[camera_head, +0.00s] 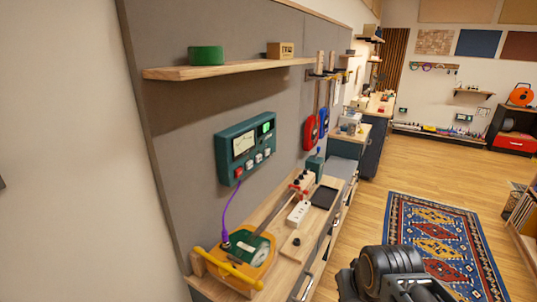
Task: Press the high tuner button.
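A teal wall unit (225,152), which may be the tuner, is fixed to the grey panel above the bench. It has a pale dial (243,143) on its left and a small green lit display (266,127) at upper right. A row of small pale buttons (259,158) runs along its lower face, with a red part at the lower left corner. The buttons are too small to read, so I cannot tell which is the high one. A dark, rounded part of my arm shows at the bottom right, well apart from the unit. My gripper's fingers are not in view.
A purple cable (226,212) hangs from the unit to a yellow-and-green device (242,250) on the wooden bench. A white power strip (298,214) and a dark tablet-like slab (324,197) lie beside it. A shelf (225,69) juts out above. Floor and patterned rug (435,245) are clear at right.

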